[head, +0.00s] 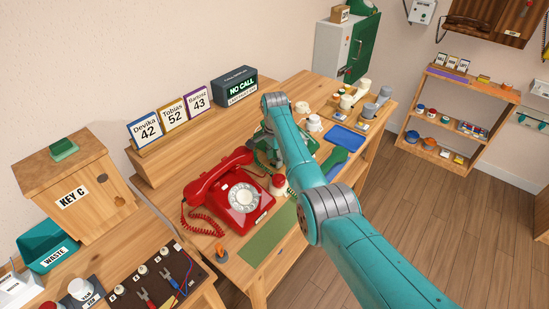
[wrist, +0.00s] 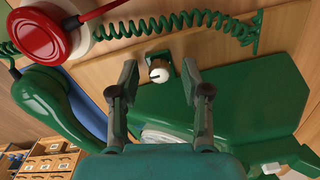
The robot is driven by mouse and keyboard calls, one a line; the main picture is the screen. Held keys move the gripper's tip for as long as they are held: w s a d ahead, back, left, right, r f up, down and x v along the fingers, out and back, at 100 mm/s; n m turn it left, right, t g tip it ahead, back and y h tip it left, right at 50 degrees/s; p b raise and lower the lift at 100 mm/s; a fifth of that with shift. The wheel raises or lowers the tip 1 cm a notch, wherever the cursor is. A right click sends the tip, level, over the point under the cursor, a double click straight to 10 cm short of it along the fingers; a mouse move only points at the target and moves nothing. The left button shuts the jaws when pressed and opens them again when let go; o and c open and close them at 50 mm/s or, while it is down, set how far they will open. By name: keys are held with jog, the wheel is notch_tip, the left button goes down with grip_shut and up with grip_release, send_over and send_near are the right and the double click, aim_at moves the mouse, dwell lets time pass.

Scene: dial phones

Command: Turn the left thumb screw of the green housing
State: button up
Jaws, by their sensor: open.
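The green housing (wrist: 255,95) fills the right of the wrist view, with a pale round dial low on it, partly hidden by a finger. A small knob (wrist: 157,70), whitish on top with a dark base, sits at its edge on a small green tab and looks like a thumb screw; I cannot tell whether it is the left one. My gripper (wrist: 159,77) is open, with one finger on each side of this knob. I see no contact with it. In the head view my arm covers most of the green housing (head: 264,157) and my gripper.
A green handset (wrist: 45,100) with a coiled green cord (wrist: 190,25) lies beside the housing. A red-topped white round thing (wrist: 50,28) is close by. A red dial phone (head: 235,195) stands left of my arm. A blue tray (head: 345,140) lies to the right.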

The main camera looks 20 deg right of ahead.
jog(key=shift+c, duration=0.3)
grip_shut()
jog(key=n, duration=0.5)
jog(key=shift+n, duration=0.4)
jog(key=n, duration=0.4)
jog(key=shift+n, duration=0.7)
